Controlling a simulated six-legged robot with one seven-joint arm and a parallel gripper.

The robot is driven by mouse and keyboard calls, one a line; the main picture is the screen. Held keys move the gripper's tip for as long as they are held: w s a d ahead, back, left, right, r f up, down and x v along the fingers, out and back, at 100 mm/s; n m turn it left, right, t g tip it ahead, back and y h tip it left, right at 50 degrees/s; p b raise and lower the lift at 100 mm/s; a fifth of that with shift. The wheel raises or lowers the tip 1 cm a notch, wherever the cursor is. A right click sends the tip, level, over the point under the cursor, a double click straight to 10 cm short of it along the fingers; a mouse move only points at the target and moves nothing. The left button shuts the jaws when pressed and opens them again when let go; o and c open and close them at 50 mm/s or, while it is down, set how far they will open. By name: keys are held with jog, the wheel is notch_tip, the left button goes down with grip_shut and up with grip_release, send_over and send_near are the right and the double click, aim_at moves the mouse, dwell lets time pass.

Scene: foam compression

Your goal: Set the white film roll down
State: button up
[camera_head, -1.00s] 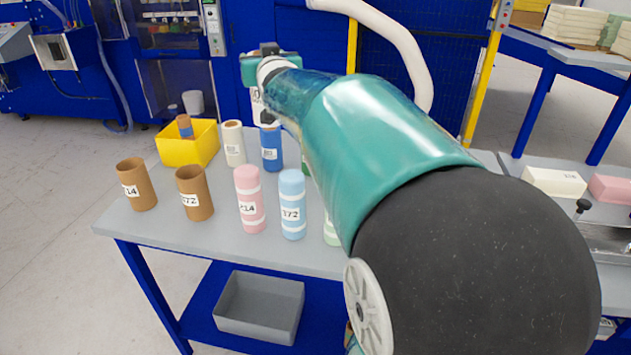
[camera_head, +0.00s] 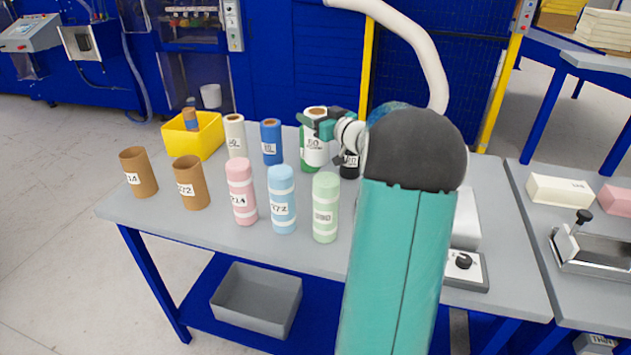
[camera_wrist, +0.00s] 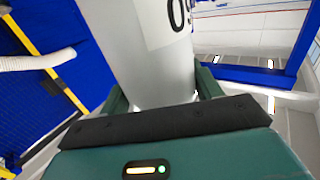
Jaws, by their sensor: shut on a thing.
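The white film roll (camera_head: 315,150), with a "50" label and a brown core end, is upright in my gripper at the back row of the grey table (camera_head: 225,235). My gripper (camera_head: 322,129) is shut around it near its top. In the wrist view the white roll (camera_wrist: 150,50) stands between the two green fingers (camera_wrist: 158,98), its label partly cut off. The roll overlaps a green roll (camera_head: 304,155) behind it. I cannot tell whether its base touches the table.
A black roll (camera_head: 349,166) stands close on the right, and blue (camera_head: 271,142) and cream (camera_head: 235,136) rolls on the left. Pink, light-blue and pale-green foam rolls and brown tubes stand in front. A yellow bin (camera_head: 207,138) is at back left. My arm hides the table's right-middle part.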

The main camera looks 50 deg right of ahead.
aim_at(328, 155)
jog(key=f, duration=0.2)
jog(key=s+d+f, duration=0.1)
jog(key=f, duration=0.4)
jog(key=shift+s+d+f, duration=0.1)
jog(key=shift+s+d, duration=0.25)
jog(key=shift+w+f, duration=0.1)
jog(key=shift+f, duration=2.15)
jog(key=o, duration=1.8)
